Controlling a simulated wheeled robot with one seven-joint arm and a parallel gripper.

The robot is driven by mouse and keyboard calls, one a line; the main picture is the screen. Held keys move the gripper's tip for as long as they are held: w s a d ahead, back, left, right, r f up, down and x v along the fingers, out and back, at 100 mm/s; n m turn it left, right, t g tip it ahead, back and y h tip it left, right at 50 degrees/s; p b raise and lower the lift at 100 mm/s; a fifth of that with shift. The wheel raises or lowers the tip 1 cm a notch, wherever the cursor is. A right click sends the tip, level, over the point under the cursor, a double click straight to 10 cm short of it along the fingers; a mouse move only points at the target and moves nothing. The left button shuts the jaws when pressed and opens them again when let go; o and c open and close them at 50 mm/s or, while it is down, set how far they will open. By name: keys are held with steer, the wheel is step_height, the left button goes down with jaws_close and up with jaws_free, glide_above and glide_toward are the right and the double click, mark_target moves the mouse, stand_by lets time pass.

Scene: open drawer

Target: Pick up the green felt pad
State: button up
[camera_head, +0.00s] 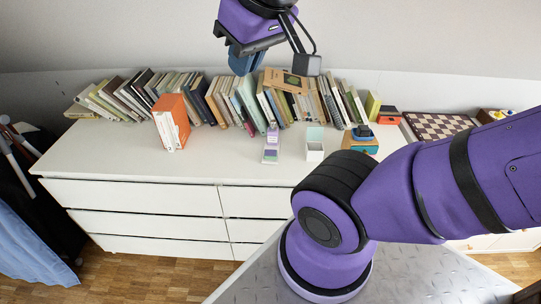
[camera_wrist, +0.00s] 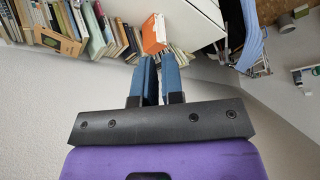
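I cannot clearly make out a green felt pad in either view. In the head view a pale mint-green piece (camera_head: 315,133) stands at the back of a small white box (camera_head: 315,151) on the dresser top; I cannot tell whether it is felt or a lid. My gripper (camera_head: 243,64) is high above the back of the dresser, over the book row and well away from the box. In the wrist view its two blue fingers (camera_wrist: 160,62) are a little apart with nothing between them.
The white dresser (camera_head: 110,160) has closed drawers. A long row of books (camera_head: 240,100) lines its back, with an orange book (camera_head: 172,118) in front. A chessboard (camera_head: 438,125) is at right. The front top is clear.

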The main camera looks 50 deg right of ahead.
steer(key=o, duration=0.3)
steer(key=shift+w, duration=0.2)
steer(key=o, duration=0.8)
steer(key=shift+w+d+f+m, duration=0.15)
steer(key=shift+w+m, duration=0.3)
steer(key=shift+w, duration=0.2)
steer(key=shift+w+d+f+m, duration=0.15)
steer(key=shift+w+m, duration=0.3)
steer(key=shift+w, duration=0.15)
steer(key=shift+o, duration=0.4)
steer(key=w+d+f+m+g, duration=0.1)
steer(key=w+d+f+m, duration=0.2)
steer(key=w+m, duration=0.2)
steer(key=w, duration=0.3)
steer(key=shift+f+y, duration=0.15)
steer(key=shift+y, duration=0.25)
steer(key=m+g, duration=0.4)
steer(key=m, duration=1.8)
glide_above(271, 153)
steer(key=shift+h, duration=0.4)
steer(key=f, duration=4)
steer(key=shift+w+f, duration=0.35)
steer(key=shift+f, duration=0.05)
steer(key=shift+s+f, duration=0.15)
steer(key=shift+f, duration=1.15)
steer(key=shift+s+f, duration=0.15)
steer(key=shift+f, duration=1.1)
